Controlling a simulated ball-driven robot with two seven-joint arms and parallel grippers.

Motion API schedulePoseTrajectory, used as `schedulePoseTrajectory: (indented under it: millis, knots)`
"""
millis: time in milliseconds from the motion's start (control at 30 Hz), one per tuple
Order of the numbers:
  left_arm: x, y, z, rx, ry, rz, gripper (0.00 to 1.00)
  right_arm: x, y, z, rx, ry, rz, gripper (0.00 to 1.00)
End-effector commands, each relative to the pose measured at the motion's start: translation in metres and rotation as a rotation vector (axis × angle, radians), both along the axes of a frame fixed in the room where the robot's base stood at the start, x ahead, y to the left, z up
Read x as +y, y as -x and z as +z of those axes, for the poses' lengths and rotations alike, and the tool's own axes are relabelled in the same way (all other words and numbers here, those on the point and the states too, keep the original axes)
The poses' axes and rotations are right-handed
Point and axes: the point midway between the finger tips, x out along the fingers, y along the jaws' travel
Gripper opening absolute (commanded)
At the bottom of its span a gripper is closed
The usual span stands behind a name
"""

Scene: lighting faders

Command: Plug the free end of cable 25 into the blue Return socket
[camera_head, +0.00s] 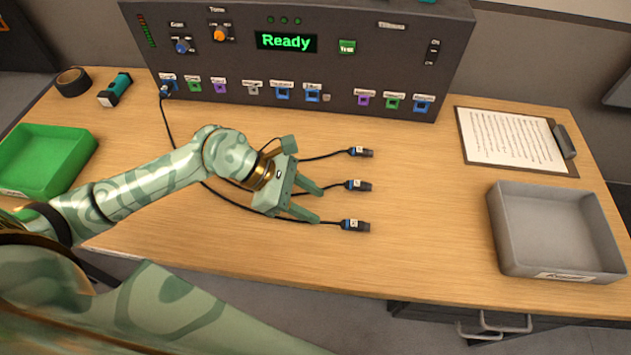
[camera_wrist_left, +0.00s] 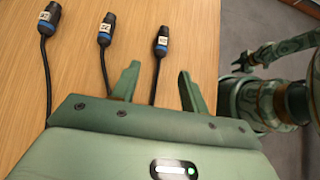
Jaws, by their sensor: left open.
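Three black cable plugs with blue rings and white number tags lie on the table: a far one (camera_head: 361,152), a middle one (camera_head: 358,186) and a near one (camera_head: 355,225). Their numbers are too small to read surely, so I cannot tell which is cable 25. My left gripper (camera_head: 318,205) is open and empty, just left of the plugs. In the left wrist view the near plug (camera_wrist_left: 161,42) lies ahead between its fingers (camera_wrist_left: 160,88). Several blue sockets, including ones at centre (camera_head: 283,93) and far right (camera_head: 424,104), sit on the console; their labels are unreadable. My right gripper (camera_wrist_left: 243,62) shows small.
The dark console (camera_head: 340,75) spans the table's back, its display reading "Ready". A cable is plugged in at its left blue socket. A green tray (camera_head: 75,160) is left, a grey tray (camera_head: 497,235) right, a clipboard (camera_head: 512,137) behind it. Table right of the plugs is clear.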

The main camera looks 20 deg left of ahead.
Motion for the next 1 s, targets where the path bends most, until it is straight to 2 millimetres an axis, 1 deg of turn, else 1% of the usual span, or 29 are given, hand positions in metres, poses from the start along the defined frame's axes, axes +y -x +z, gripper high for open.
schedulePoseTrajectory:
  millis: [133,200,267,400,600,733,1000]
  knots:
    - [-0.013,-0.004,-0.014,0.002,0.005,0.000,0.45,0.000,0.019,-0.008,0.030,0.001,0.001,0.36]
    - [-0.021,-0.006,-0.022,0.004,0.004,0.000,0.45,-0.001,0.025,-0.013,0.042,0.001,0.001,0.36]
    - [-0.028,-0.008,-0.029,0.003,0.004,0.000,0.45,-0.001,0.028,-0.018,0.047,0.002,0.002,0.36]
    - [-0.043,-0.012,-0.042,0.003,0.002,0.000,0.45,-0.001,0.025,-0.024,0.046,0.002,0.002,0.36]
    - [-0.058,-0.017,-0.054,0.003,0.002,0.001,0.45,0.000,0.020,-0.028,0.038,0.000,0.002,0.36]
    - [-0.062,-0.018,-0.057,0.001,0.001,0.001,0.45,0.000,0.020,-0.029,0.039,0.000,0.001,0.36]
    - [-0.062,-0.018,-0.057,0.000,0.001,0.001,0.45,-0.001,0.020,-0.029,0.039,0.001,0.001,0.36]
